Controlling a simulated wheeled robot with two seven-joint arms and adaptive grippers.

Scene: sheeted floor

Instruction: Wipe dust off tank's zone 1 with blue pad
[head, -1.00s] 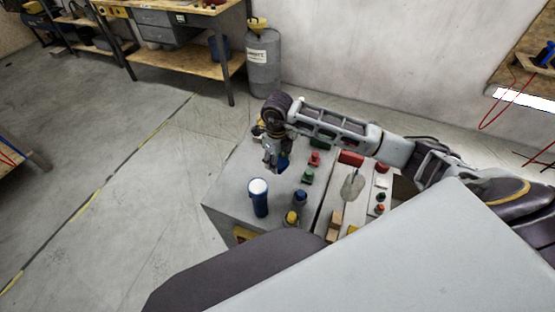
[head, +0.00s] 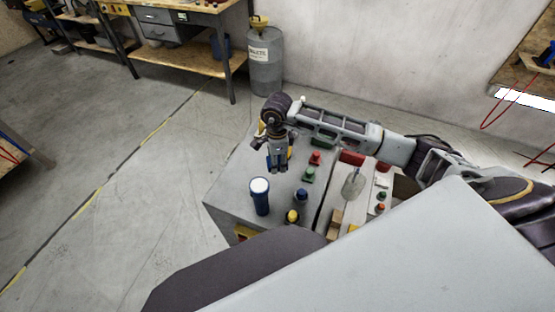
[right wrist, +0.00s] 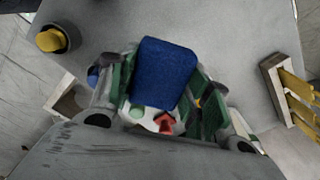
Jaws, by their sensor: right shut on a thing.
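My right gripper (head: 277,168) is over the grey work surface (head: 233,190), fingers pointing down. In the right wrist view it is shut on a blue pad (right wrist: 163,72), held between its green-lined fingers. The pad hides part of the surface beneath; I cannot tell whether it touches. A blue upright cylinder with a white top (head: 260,197) stands just in front of the gripper. A grey tank with a yellow top and a label (head: 264,62) stands on the floor by the wall. I cannot make out any zone mark or dust. My left gripper is out of view.
Red (head: 315,158) and green (head: 308,175) pieces stand right of the gripper. A blue piece (head: 300,196) and a yellow-topped piece (head: 292,216) stand nearer me. A yellow knob (right wrist: 50,40) shows in the wrist view.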

